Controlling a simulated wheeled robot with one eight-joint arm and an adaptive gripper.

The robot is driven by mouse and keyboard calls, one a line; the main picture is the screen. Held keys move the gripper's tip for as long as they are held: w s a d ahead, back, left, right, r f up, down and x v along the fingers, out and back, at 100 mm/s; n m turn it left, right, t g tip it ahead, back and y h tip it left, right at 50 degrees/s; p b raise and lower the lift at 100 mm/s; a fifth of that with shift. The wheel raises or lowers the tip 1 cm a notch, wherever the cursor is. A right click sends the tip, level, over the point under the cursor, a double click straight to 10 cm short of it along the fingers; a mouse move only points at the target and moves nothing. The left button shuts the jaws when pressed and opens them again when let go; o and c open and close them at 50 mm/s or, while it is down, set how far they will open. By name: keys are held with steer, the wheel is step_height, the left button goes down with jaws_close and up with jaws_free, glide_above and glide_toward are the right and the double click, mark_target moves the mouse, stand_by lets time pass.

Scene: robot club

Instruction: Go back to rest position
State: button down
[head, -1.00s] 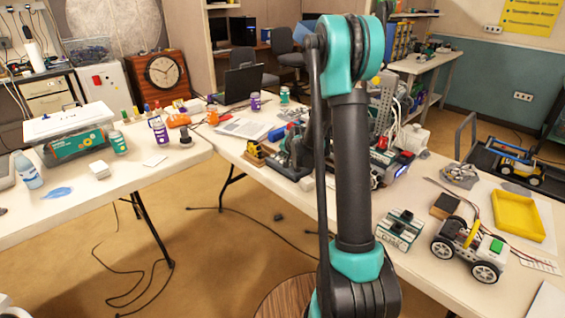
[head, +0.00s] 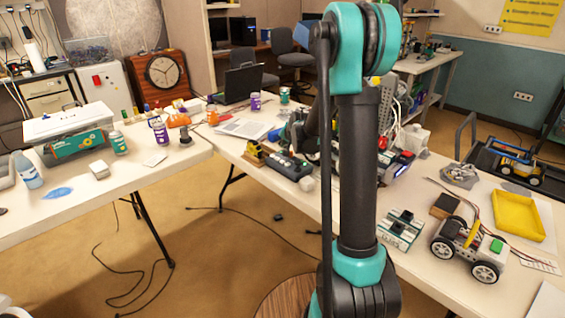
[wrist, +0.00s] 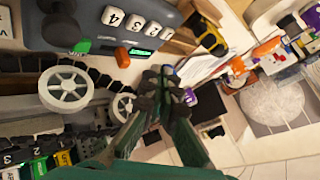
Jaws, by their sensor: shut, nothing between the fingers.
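My gripper (wrist: 165,92) shows in the wrist view with its two dark fingers closed together and nothing between them. It hangs over the table area, with a grey box with number labels (wrist: 130,38) above the fingertips in the picture and grey wheels on dark tracks to the left. In the head view my teal and black arm stands upright in the middle and hides part of the table behind it. My gripper is not clearly visible there.
A clutter of devices lies on the right table (head: 228,150) behind my arm, including a dark control box (head: 290,166). A wheeled robot car (head: 468,247) and a yellow tray (head: 518,215) stand at its right.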

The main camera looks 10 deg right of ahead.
stand_by(0.3)
steer(key=s+d+f+n+g, duration=0.1)
steer(key=s+n, duration=0.1)
steer(key=s, duration=1.1)
steer(key=s+d+f+n+g+h, duration=0.1)
steer(key=s+f+n+g, duration=0.1)
steer(key=s, duration=1.2)
steer(key=s+d+f+n+g+h, duration=0.1)
steer(key=s+d+f+n, duration=0.1)
steer(key=s, duration=1.2)
steer(key=shift+n+g, duration=0.3)
steer(key=shift+g, duration=0.1)
